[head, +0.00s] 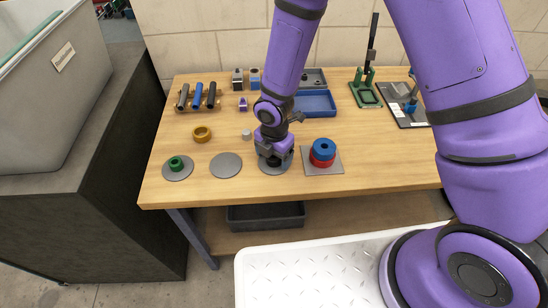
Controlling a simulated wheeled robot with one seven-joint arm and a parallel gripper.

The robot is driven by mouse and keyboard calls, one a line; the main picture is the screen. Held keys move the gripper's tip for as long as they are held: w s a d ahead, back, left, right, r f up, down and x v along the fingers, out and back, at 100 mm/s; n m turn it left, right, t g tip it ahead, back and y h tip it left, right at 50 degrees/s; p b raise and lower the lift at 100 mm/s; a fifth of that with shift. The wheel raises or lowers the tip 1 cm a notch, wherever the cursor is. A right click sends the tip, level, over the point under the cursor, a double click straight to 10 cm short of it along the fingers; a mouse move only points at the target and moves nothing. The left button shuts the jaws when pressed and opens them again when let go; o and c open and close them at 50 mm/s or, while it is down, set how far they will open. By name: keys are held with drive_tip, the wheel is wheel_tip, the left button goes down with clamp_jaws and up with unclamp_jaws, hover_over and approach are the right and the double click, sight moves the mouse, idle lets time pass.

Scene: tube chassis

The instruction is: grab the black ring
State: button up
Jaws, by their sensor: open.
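My gripper (270,154) points down over the third grey round plate (285,168) from the left, near the table's front edge. It is open. A small dark shape (274,162) shows just under the fingers, on or over that plate. It looks like the black ring, but the gripper hides most of it. I cannot tell whether the fingers touch it or stand around it.
A blue ring (324,146) lies on a red ring (321,161) on a square grey plate (336,168), close right of my gripper. A green ring (176,163) is on the leftmost round plate; the second plate (226,165) is empty.

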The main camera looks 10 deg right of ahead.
drive_tip(key=shift+f, duration=0.1)
drive_tip(key=c, duration=1)
